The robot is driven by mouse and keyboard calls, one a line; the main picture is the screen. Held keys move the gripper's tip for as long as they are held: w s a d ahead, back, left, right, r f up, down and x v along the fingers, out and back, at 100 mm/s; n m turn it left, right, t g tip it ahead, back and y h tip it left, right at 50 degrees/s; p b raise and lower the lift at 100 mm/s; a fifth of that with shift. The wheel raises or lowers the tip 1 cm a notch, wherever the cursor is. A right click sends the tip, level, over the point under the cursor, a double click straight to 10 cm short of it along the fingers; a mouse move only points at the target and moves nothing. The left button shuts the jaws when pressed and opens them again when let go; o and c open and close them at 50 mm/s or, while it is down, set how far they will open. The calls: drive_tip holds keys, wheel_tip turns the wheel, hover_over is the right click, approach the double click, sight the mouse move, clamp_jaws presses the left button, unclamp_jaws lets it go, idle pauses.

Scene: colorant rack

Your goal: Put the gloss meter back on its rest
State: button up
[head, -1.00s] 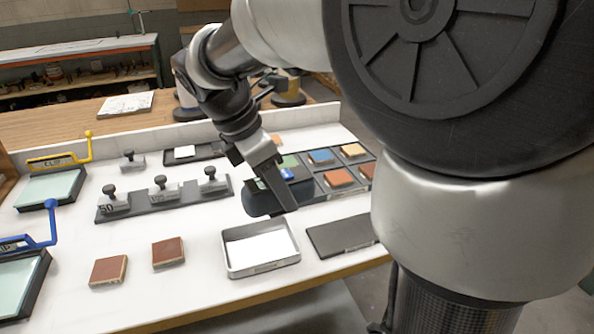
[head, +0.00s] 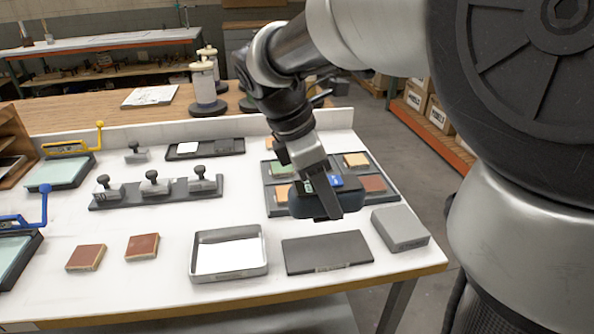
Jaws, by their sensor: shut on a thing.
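My gripper (head: 326,203) is shut on a dark blue-grey box with a small green display and a blue patch on top, which looks like the gloss meter (head: 354,199). It is held above the front part of the compartmented colour rack (head: 280,208) and hides some of its cells. A flat dark pad with a small label on its front edge (head: 327,252) lies bare in front of the rack, nearer the table's front edge. It may be the rest; I cannot read the label. The height of the meter above the rack is hard to tell.
A metal tray with a white sheet (head: 195,262) is left of the pad, and a grey block (head: 400,228) is right of it. Knobbed weights on a dark strip (head: 150,198), brown tiles (head: 142,246) and a black tray (head: 230,147) stand further left.

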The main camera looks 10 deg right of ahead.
drive_tip(key=shift+d, duration=0.4)
drive_tip(key=b, duration=0.3)
approach(335, 248)
drive_tip(key=x, duration=0.5)
drive_tip(key=shift+r, duration=0.1)
drive_tip(key=shift+d, duration=0.1)
drive_tip(key=o, duration=1.5)
